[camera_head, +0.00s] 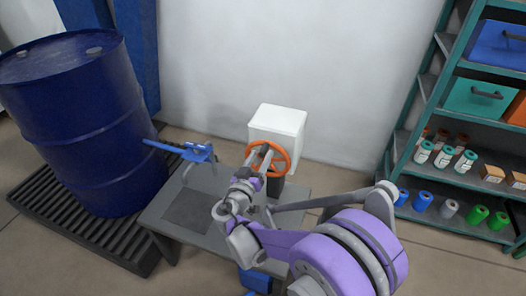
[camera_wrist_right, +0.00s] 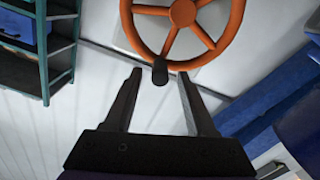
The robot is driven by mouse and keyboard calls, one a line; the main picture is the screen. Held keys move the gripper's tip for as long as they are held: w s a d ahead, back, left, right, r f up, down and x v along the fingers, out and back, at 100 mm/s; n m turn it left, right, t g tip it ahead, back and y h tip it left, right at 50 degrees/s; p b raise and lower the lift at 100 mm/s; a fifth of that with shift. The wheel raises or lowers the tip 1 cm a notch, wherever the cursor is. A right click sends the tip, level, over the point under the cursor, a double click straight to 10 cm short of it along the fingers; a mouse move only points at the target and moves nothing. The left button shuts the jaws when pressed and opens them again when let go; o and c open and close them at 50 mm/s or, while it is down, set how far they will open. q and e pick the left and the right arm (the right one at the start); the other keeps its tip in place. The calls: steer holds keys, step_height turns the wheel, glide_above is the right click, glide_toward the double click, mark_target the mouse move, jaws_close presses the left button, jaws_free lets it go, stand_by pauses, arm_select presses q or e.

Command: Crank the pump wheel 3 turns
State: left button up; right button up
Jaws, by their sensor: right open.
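The orange pump wheel (camera_head: 286,167) is mounted in front of a white box (camera_head: 278,122) at the back of a small grey table. In the right wrist view, the spoked wheel (camera_wrist_right: 184,13) fills the top middle, its upper part cut off. A dark handle knob (camera_wrist_right: 160,72) sits at its lower rim. My right gripper (camera_head: 262,164) reaches the wheel's near side and partly covers it in the head view. In the wrist view, my right gripper (camera_wrist_right: 160,77) is open, with its fingertips on either side of the knob; contact cannot be told. My left gripper is out of view.
A blue lever fixture (camera_head: 198,152) stands on the grey table (camera_head: 170,222), left of the wheel. A large blue drum (camera_head: 85,125) stands on a dark pallet (camera_head: 75,225) at the left. A teal shelf (camera_head: 428,82) with bottles and bins is at the right.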

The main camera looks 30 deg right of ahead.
steer(key=shift+x, duration=1.45)
jaws_close()
stand_by(0.3)
